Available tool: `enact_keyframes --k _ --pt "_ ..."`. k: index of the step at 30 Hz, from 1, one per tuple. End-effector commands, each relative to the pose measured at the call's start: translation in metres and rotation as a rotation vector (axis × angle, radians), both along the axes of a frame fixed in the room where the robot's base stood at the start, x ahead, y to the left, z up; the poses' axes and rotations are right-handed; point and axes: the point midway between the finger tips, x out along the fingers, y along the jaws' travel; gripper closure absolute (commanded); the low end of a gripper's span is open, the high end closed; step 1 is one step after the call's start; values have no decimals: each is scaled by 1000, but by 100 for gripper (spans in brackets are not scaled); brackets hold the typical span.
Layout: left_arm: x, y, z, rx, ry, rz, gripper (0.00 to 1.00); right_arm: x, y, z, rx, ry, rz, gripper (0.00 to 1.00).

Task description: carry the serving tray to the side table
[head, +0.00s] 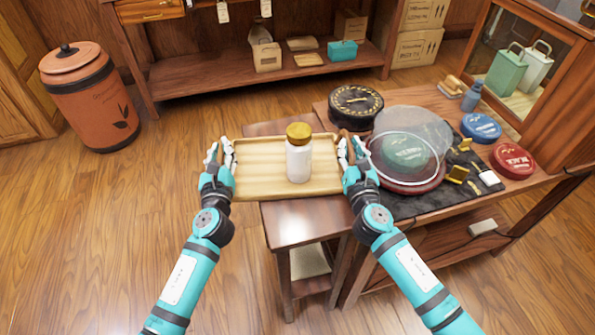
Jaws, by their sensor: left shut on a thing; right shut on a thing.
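The wooden serving tray (262,180) is level in the middle of the head view. A white jar with a gold lid (299,160) stands upright on it, right of its middle. My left gripper (222,153) is shut on the tray's left end. My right gripper (352,152) is shut on its right end. The small side table (305,222) shows in front of and behind the tray. The tray overlaps its top and reaches past its left edge. I cannot tell whether the tray touches the tabletop, since the tray hides it.
A larger table stands close on the right, with a dark mat (415,208), a clear dome (412,140), a black round tin (356,104) and red (512,160) and blue (481,127) tins. An orange canister (90,98) stands at the left. Floor is clear at left.

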Motion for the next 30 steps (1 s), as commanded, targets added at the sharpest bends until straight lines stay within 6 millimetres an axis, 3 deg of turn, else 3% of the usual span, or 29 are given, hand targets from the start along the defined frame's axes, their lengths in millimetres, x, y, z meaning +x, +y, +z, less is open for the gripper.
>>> enact_keyframes --k 1,6,12,21,30 --pt "0 0 -4 0 0 0 86 0 0 -4 0 -1 0 86" --pt "0 0 -1 0 0 -1 63 0 0 -2 0 0 0 64" --pt "0 -1 -1 0 -1 -2 64 0 0 -2 0 0 -1 64" --pt "0 -2 -1 -1 -2 -5 25 0 0 -2 0 0 -1 64" --pt "0 0 -1 0 0 -1 25 0 -1 -2 0 1 -2 64"
